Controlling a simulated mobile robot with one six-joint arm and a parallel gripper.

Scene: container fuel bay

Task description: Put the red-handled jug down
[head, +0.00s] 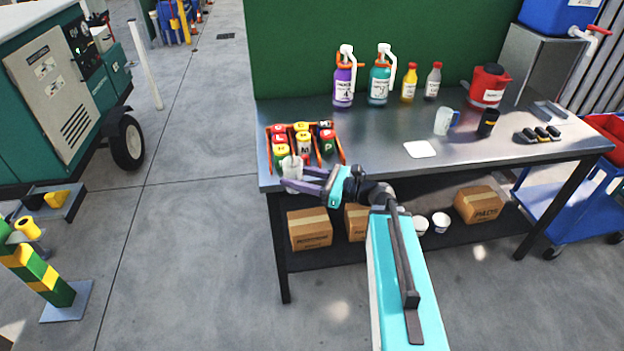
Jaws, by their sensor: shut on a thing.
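My gripper (297,178) is shut on a small pale jug (291,168) at the front left corner of the steel bench (385,150). The jug looks upright and overlaps the front of the orange rack in the picture. I cannot tell whether it touches the bench or rack, or hangs above or just before the edge. Its red handle does not show clearly. My arm reaches in from the lower right.
The orange rack (341,152) holds several colored canisters. A white square pad (420,149) lies mid-bench with clear steel around it. Bottles and a red can (490,87) line the back.

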